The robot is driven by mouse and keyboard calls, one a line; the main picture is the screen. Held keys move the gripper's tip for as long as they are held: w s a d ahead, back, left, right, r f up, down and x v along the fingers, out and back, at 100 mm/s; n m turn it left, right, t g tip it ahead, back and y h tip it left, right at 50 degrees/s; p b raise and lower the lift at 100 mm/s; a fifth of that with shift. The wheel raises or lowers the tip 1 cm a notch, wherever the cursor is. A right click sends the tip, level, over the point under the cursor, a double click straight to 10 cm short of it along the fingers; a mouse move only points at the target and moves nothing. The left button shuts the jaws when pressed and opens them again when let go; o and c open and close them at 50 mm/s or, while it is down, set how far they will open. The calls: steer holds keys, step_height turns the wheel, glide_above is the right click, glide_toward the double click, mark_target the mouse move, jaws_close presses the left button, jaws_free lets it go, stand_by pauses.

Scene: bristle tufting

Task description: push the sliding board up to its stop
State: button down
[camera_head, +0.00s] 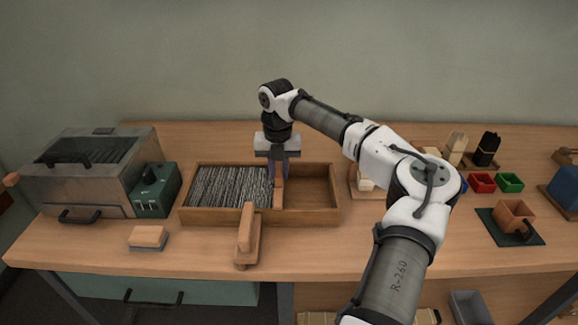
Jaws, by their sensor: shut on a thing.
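A shallow wooden tray (328,217) sits on the bench in the middle of the view. Its left part is packed with dark grey bristles (228,187), and its right part is empty. The upright sliding board (279,197) stands across the tray at the right edge of the bristles. My gripper (279,170) points down over the tray and is shut on the far part of the board. The fingers hide that part, and I cannot tell whether the board touches its stop.
A wooden piece with an upright handle (246,236) stands at the tray's front edge. A green box (156,189) and a grey metal machine (85,175) stand on the left. A brush-like block (147,237) lies in front. Small red and green bins (496,182) sit at right.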

steer(key=shift+a, duration=0.9)
steer(key=c, duration=1.3)
jaws_free()
steer(key=shift+a, duration=0.15)
step_height(320, 180, up, 14)
steer(key=shift+f+b, duration=0.1)
steer(key=shift+b, duration=0.35)
